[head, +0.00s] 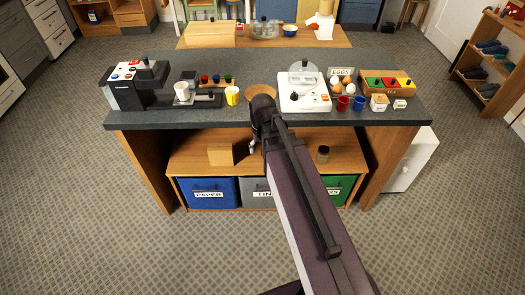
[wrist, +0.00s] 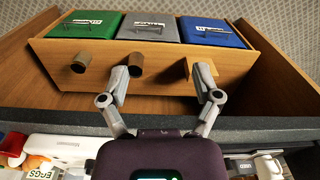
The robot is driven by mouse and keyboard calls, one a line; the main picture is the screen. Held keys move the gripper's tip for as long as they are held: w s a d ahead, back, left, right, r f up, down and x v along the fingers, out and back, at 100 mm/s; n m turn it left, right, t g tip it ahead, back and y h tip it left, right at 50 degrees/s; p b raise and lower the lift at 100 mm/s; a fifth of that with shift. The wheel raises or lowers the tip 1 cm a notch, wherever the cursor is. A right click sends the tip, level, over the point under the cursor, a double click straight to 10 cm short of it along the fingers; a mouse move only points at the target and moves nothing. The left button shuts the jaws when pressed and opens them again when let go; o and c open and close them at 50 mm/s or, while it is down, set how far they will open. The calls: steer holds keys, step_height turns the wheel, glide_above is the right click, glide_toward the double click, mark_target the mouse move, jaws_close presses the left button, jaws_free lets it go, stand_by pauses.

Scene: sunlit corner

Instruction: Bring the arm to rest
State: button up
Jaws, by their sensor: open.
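My gripper (wrist: 163,82) shows in the wrist view with its two grey fingers spread wide and nothing between them. It is near the front edge of the dark counter (head: 225,118), facing the wooden shelf (head: 190,158) below. In the head view my arm reaches forward to the counter's front edge and hides most of the gripper.
On the shelf are a wooden block (head: 220,154) and a dark jar (head: 322,154), above blue (head: 208,193), grey and green bins.

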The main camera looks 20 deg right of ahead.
stand_by(0.3)
steer(key=shift+n, duration=0.9)
steer(key=s, duration=0.1)
steer(key=s+a, duration=0.1)
steer(key=s, duration=0.1)
steer(key=s+a, duration=0.1)
steer(key=shift+s+a, duration=0.15)
steer(key=shift+s, duration=0.05)
